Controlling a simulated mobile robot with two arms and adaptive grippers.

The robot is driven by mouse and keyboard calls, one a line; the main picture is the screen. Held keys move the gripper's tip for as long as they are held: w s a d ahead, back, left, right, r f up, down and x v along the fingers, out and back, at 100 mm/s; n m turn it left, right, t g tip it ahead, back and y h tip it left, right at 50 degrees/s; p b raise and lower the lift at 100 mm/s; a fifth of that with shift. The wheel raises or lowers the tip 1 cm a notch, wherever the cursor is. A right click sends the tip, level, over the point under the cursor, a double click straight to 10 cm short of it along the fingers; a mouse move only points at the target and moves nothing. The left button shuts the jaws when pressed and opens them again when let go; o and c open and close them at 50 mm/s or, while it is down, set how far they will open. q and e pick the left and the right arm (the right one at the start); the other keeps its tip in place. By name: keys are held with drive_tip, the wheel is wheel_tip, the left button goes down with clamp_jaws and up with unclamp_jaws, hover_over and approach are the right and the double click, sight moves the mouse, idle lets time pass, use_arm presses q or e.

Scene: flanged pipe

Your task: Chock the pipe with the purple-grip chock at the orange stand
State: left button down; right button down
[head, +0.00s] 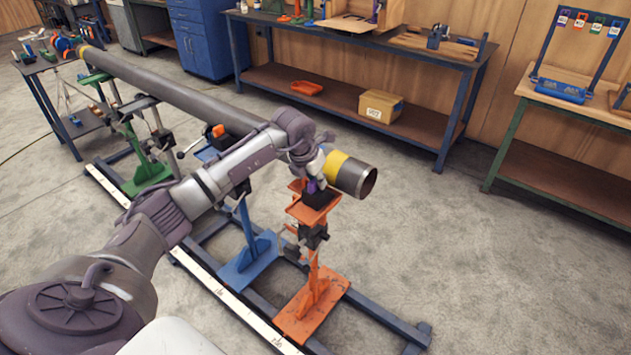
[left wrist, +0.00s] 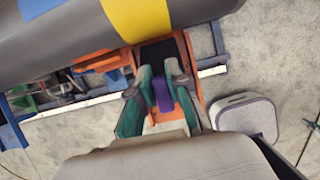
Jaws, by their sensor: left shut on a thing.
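The long grey pipe (head: 190,100) runs from back left to front right, with a yellow band (head: 336,166) near its open end. The orange stand (head: 312,290) is under that end; its tray also shows in the left wrist view (left wrist: 196,70). My left gripper (head: 312,182) is shut on the purple grip (left wrist: 162,96) of the chock, which has a black body (left wrist: 157,52). The chock is at the orange tray, on the near side of the pipe by the yellow band. I cannot tell whether its black body touches the pipe. My right gripper is out of view.
A blue stand (head: 248,258) and a green stand (head: 148,165) stand farther along the pipe. A dark blue floor frame (head: 385,318) runs beneath them. A workbench (head: 400,55) is behind. The floor at right is clear.

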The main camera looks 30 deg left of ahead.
use_arm(q)
drive_tip(key=shift+w+d+b, duration=0.1)
drive_tip(key=shift+w+b, duration=0.25)
drive_tip(key=shift+w, duration=0.5)
drive_tip(key=c, duration=1.1)
unclamp_jaws()
drive_tip(key=shift+o, duration=0.2)
drive_tip(key=shift+s+r, duration=0.1)
drive_tip(key=shift+r+p, duration=0.55)
drive_tip(key=shift+r, duration=0.15)
drive_tip(key=shift+w+r+p+v, duration=0.1)
drive_tip(key=shift+w+p+v, duration=0.1)
drive_tip(key=shift+p+v, duration=0.55)
drive_tip(key=shift+w+r+p+v, duration=0.15)
drive_tip(key=shift+p+v, duration=0.3)
drive_tip(key=shift+v, duration=0.6)
drive_tip(key=shift+w+p+v, duration=0.25)
drive_tip(key=shift+p+v, duration=0.35)
drive_tip(key=shift+v, duration=0.3)
drive_tip(key=shift+d, duration=0.15)
